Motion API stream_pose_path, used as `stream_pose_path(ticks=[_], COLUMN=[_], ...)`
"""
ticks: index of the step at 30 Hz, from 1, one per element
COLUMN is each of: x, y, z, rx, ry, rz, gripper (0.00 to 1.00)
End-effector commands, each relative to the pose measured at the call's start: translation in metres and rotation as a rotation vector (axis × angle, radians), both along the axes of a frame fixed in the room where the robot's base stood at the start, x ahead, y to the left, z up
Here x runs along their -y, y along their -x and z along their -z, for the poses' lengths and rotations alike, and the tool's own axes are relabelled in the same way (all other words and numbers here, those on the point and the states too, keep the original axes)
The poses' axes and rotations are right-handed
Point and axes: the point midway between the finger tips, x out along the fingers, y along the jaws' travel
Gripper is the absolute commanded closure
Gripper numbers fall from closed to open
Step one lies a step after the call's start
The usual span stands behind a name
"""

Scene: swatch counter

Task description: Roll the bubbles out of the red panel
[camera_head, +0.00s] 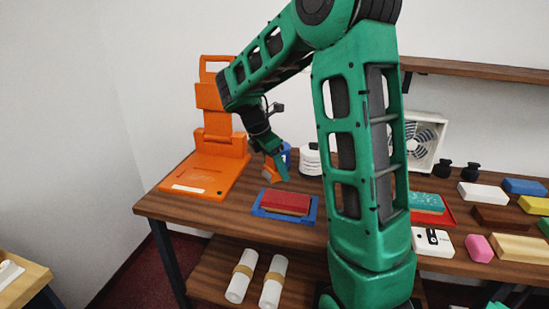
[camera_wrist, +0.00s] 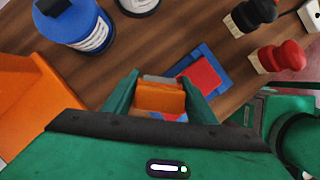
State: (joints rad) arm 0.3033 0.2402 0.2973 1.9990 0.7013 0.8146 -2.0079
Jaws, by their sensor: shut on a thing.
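The red panel (camera_head: 286,199) lies on a blue tray (camera_head: 261,212) near the front of the counter. In the wrist view the red panel (camera_wrist: 205,74) shows on the blue tray (camera_wrist: 211,55), partly hidden by my right finger. My gripper (camera_head: 275,172) is above the counter, behind and left of the panel. In the wrist view my gripper (camera_wrist: 160,95) is shut on an orange tool (camera_wrist: 159,99) with a grey strip along its far edge. I cannot tell whether it is a roller. The tool is apart from the panel. No bubbles can be made out on the panel.
An orange press-like stand (camera_head: 211,165) is on the left. A blue jar (camera_wrist: 75,25) and a white jar (camera_head: 311,161) stand behind my gripper. A white fan (camera_head: 425,140), a teal block on a red tray (camera_head: 447,216) and several coloured blocks are on the right.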

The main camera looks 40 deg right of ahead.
Motion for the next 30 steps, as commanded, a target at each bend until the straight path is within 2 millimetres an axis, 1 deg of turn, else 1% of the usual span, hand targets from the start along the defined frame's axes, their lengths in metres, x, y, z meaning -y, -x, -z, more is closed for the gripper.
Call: stream_pose_path(ticks=[3, 13, 17, 30], x=[0.000, 0.001, 0.001, 0.000], y=[0.000, 0.000, 0.000, 0.000], z=[-0.012, -0.039, -0.042, -0.041], rx=[0.003, 0.002, 0.000, 0.000], ry=[0.000, 0.000, -0.001, -0.001], rz=[0.001, 0.001, 0.001, 0.001], gripper=[0.70, 0.70, 0.70, 0.70])
